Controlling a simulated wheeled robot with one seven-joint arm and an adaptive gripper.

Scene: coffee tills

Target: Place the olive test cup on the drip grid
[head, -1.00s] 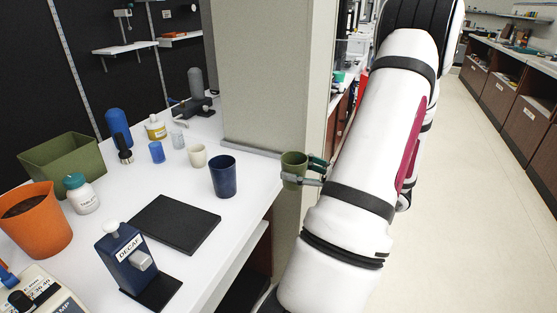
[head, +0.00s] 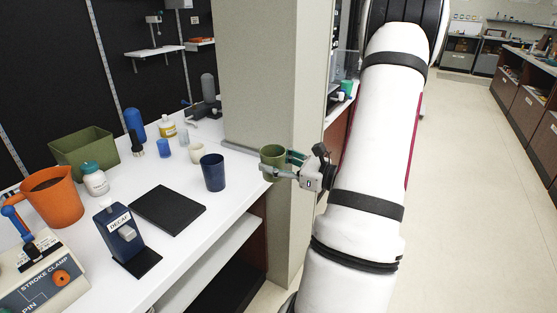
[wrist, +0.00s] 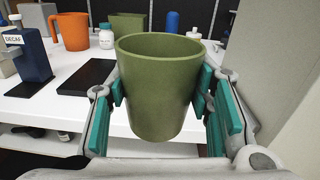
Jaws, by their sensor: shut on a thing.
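The olive cup (head: 271,156) is upright in my gripper (head: 281,166), in the air just off the right edge of the white counter. In the wrist view the olive cup (wrist: 158,90) fills the middle, with the teal finger pads against its two sides. Its inside bottom is hidden. A flat black square slab (head: 167,209) lies on the counter, left of the held cup and apart from it. It may be the drip grid; no grid pattern can be made out. The slab also shows in the wrist view (wrist: 87,77), behind the cup to the left.
A dark blue cup (head: 213,173) stands near the counter's right edge, a cream cup (head: 197,152) behind it. A blue DECAF dispenser (head: 121,233) stands front-left of the slab. An orange pitcher (head: 55,203) and green bin (head: 84,150) are further left. A grey pillar (head: 262,70) rises behind.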

